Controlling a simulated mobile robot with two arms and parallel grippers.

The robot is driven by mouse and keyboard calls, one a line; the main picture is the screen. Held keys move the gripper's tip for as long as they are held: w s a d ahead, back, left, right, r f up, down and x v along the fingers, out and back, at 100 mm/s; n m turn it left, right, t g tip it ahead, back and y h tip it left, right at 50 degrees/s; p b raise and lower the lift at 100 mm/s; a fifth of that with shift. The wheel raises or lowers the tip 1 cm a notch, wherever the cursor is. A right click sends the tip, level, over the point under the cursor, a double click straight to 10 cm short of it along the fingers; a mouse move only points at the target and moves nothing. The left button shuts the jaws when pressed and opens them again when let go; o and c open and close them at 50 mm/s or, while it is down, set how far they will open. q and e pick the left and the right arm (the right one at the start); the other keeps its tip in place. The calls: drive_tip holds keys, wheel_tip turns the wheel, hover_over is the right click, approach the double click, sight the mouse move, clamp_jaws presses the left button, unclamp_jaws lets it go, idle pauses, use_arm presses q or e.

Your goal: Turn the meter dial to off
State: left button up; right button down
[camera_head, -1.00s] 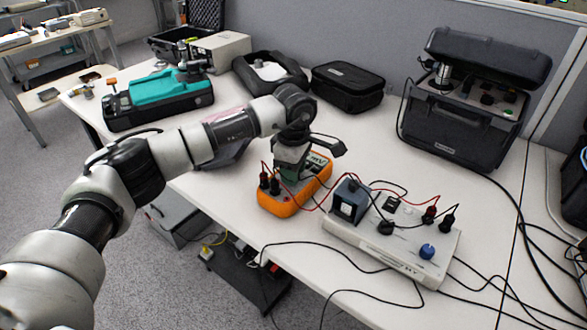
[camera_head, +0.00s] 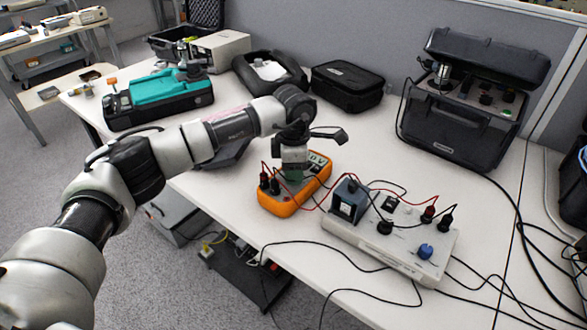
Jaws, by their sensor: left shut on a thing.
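The orange multimeter (camera_head: 284,208) lies on the white table near the middle of the view, with red and black leads plugged into its near end. My left gripper (camera_head: 292,174) reaches down over the middle of the meter from above. It is shut on the meter dial, which is mostly hidden under the gripper and wrist. Part of the meter's face shows at its far end, beside the wrist. My right gripper is out of view.
A white calibrator box (camera_head: 400,257) with a blue knob (camera_head: 426,251) stands right of the meter, joined by leads. Black cables cross the table front. A teal device (camera_head: 158,97), black pouch (camera_head: 347,86) and open black case (camera_head: 462,125) stand farther back.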

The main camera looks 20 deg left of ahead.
use_arm(q)
drive_tip(key=o, duration=0.9)
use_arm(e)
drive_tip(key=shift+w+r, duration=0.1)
use_arm(q)
drive_tip(key=shift+r, duration=0.35)
wheel_tip(320, 180, up, 9)
drive_tip(key=shift+f+p, duration=0.1)
drive_tip(key=shift+p, duration=0.2)
drive_tip(key=shift+r, duration=0.7)
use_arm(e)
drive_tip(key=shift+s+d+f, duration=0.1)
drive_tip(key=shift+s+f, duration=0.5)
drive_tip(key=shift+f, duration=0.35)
